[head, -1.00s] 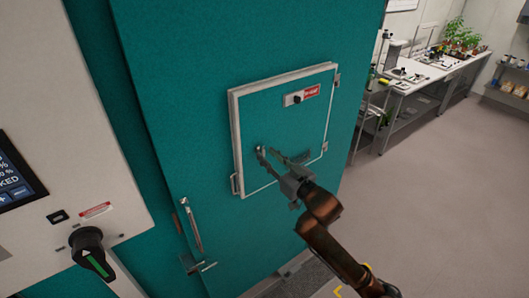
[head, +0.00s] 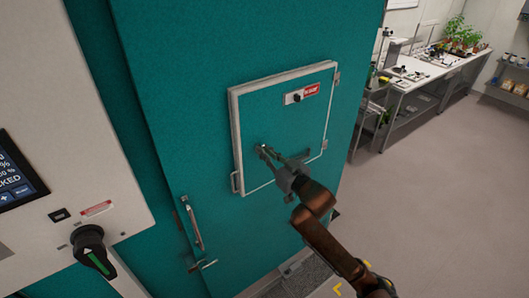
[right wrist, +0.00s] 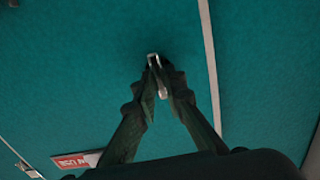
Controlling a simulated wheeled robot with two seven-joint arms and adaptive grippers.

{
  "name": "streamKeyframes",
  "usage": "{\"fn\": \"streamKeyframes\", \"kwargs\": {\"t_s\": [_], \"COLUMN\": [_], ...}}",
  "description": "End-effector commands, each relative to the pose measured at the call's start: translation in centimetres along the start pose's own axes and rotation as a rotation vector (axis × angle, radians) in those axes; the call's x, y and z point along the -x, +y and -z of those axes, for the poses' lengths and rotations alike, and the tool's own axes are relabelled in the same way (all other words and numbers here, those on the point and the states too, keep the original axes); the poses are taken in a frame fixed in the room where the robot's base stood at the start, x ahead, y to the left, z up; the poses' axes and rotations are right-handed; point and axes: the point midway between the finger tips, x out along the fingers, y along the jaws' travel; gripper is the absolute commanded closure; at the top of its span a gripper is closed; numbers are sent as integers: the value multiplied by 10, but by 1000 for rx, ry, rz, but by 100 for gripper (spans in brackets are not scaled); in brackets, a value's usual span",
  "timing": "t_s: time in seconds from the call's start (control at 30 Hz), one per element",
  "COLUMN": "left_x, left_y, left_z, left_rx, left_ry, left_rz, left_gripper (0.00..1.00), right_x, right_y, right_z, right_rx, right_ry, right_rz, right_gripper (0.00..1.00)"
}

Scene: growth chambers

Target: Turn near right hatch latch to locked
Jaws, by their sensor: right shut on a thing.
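The square hatch (head: 300,120), teal with a pale frame, is closed in the large teal chamber door. The hatch latch is a small metal piece near its lower left edge, mostly hidden by my right gripper (head: 268,153) in the head view. In the right wrist view the latch (right wrist: 154,61) shows as a short silvery strip between the dark fingertips of my right gripper (right wrist: 160,82), which are closed on it. Whether the latch is turned to locked I cannot tell. My left gripper is not in view.
A black knob with a red label (head: 311,89) sits on the upper hatch. The door has a long metal handle (head: 193,222) at lower left. A control panel with a black rotary switch (head: 92,251) stands at far left. Open floor (head: 430,200) lies to the right.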

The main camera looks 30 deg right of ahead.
Motion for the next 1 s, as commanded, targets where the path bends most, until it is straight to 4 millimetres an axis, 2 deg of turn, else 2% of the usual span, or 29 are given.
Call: {"fn": "streamKeyframes", "kwargs": {"t_s": [0.47, 0.67, 1.0], "left_x": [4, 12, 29], "left_y": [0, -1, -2], "left_z": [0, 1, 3], "left_rx": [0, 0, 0], "left_ry": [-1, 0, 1], "left_rz": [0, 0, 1], "left_gripper": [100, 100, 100], "right_x": [0, 0, 0], "right_y": [0, -1, -2], "right_z": [1, 2, 1], "right_rx": [56, 180, 492], "right_ry": [1, 0, -1], "right_rz": [-1, 0, 0], "right_gripper": [100, 100, 100]}}
